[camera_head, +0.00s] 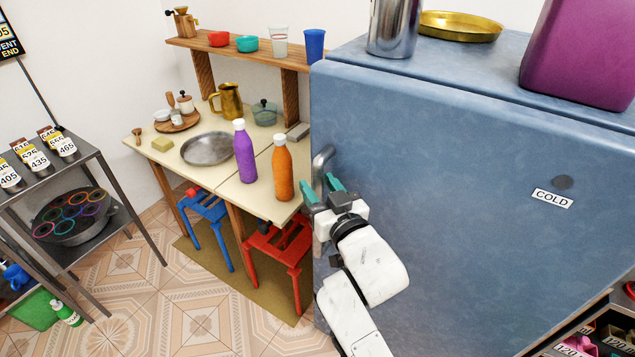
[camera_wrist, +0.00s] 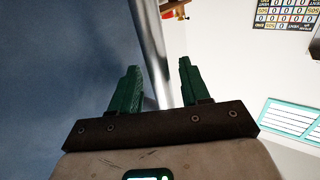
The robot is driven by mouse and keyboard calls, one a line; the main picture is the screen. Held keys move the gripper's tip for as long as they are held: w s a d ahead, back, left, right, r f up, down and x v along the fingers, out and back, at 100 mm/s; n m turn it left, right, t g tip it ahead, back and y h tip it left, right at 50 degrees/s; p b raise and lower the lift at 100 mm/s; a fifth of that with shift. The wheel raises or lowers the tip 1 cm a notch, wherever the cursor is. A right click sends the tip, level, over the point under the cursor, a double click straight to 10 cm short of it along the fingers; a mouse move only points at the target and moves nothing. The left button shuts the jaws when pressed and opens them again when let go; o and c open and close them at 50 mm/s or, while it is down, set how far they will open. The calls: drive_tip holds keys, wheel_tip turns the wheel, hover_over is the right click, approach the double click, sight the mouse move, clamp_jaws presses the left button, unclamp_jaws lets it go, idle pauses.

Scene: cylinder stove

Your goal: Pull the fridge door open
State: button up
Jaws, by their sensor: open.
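The blue fridge (camera_head: 450,190) fills the right half of the head view, its large front face shut as far as I can see, with a "COLD" label. Its metal bar handle (camera_head: 322,160) runs upright along the left edge of that face. My gripper (camera_head: 322,188) is at the handle, with its green fingers apart. I cannot tell whether a finger touches the handle.
A table (camera_head: 150,155) with a purple bottle (camera_head: 244,155), an orange bottle (camera_head: 282,170) and a metal plate (camera_head: 207,148) stands left of the fridge. Red (camera_head: 280,245) and blue (camera_head: 207,215) stools sit under it. Tiled floor (camera_head: 200,310) is clear in front.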

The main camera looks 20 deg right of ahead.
drive_tip(key=shift+w, duration=0.55)
clamp_jaws()
